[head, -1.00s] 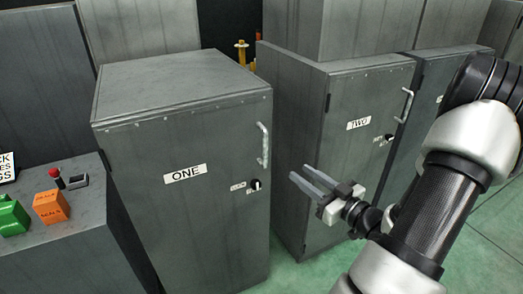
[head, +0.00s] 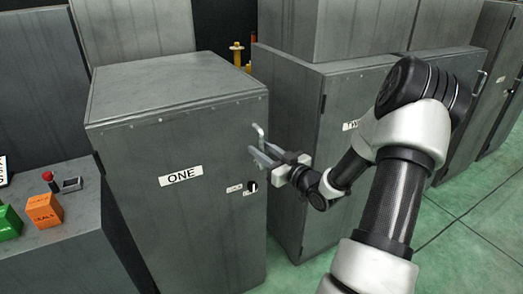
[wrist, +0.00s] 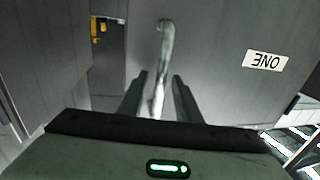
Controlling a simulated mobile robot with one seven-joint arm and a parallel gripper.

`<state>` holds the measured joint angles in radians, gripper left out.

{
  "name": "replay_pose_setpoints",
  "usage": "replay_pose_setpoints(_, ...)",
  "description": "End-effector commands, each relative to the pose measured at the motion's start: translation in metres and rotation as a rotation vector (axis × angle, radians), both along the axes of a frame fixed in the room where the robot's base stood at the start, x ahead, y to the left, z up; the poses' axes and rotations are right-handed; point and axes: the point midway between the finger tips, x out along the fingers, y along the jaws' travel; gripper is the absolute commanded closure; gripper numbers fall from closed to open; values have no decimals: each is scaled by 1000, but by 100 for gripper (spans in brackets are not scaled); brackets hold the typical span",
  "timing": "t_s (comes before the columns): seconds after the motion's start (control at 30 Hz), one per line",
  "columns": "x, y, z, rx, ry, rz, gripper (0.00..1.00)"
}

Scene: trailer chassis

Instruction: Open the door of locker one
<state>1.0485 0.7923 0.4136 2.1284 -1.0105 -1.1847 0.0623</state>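Locker one (head: 185,225) is a grey metal cabinet with a shut door and a white ONE label (head: 181,176). Its pale metal bar handle (head: 259,136) is upright near the door's right edge, with a small dark knob (head: 251,187) below. My gripper (head: 262,156) is at the handle, covering the handle's lower part in the head view. In the wrist view the handle (wrist: 164,60) runs down between the two fingers of my gripper (wrist: 159,85), which stand apart on either side of it. The ONE label also shows upside down there (wrist: 266,61).
Locker two (head: 330,100) stands close on the right, behind my arm. A grey bench (head: 60,235) on the left carries a green block (head: 8,222), an orange block (head: 44,210) and a red-knobbed lever (head: 48,178). Green floor (head: 450,235) lies open at the lower right.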

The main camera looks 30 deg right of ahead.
Motion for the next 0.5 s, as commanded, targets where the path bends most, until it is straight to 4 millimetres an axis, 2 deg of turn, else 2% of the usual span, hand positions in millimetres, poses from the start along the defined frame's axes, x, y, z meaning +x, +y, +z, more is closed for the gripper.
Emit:
replay_pose_setpoints(0.3, 3, 1, 0, 0, 0, 0, 69)
replay_pose_setpoints(0.5, 3, 1, 0, 0, 0, 0, 100)
